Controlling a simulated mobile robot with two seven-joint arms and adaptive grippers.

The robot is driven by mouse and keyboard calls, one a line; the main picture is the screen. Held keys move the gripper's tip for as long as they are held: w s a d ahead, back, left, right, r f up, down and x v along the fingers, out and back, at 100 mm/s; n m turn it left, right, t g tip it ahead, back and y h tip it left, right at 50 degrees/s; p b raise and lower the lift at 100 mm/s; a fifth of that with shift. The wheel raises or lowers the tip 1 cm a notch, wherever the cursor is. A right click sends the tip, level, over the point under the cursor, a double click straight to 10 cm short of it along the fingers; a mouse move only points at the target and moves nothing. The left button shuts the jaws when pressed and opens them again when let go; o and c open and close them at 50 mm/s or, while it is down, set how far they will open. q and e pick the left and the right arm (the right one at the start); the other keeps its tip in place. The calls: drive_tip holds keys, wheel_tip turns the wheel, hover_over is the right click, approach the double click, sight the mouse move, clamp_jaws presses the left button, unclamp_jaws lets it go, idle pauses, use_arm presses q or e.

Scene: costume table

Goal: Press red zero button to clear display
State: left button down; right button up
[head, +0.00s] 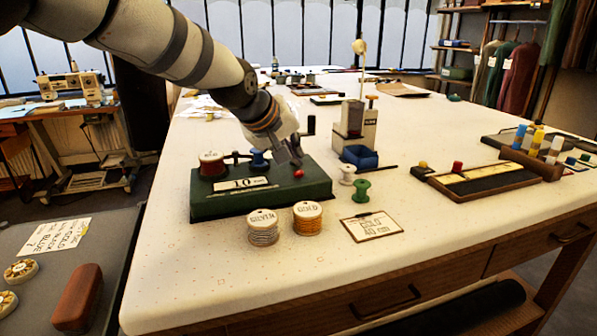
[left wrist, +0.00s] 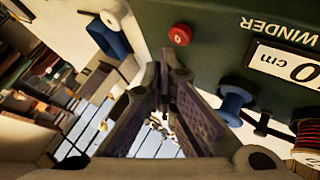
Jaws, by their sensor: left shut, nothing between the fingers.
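The green winder box (head: 290,198) stands on the white table, with a display (head: 243,184) reading 10 cm. The red zero button (head: 298,173) is on its right part. The button also shows in the left wrist view (left wrist: 180,34), marked 0 and uncovered. My left gripper (head: 294,158) is shut and empty, its fingers pointing down just behind the button in the head view. In the left wrist view its fingertips (left wrist: 165,68) meet a little below the button in the picture. I cannot tell contact. My right gripper is not in view.
A red-wound spool (head: 212,166) and a blue spool (head: 259,160) sit on the winder. Silver (head: 263,229) and gold (head: 307,218) spools and a card (head: 372,226) reading GOLD 40 cm stand in front. A blue bin (head: 360,157) is to the right. The front left tabletop is clear.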

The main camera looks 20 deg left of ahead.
use_arm(q)
drive_tip(key=shift+f, duration=0.15)
idle(0.6)
drive_tip(key=shift+f, duration=0.3)
drive_tip(key=shift+f, duration=0.5)
idle(0.5)
idle(0.4)
drive_tip(key=shift+r, duration=0.95)
drive_tip(key=shift+r, duration=2.5)
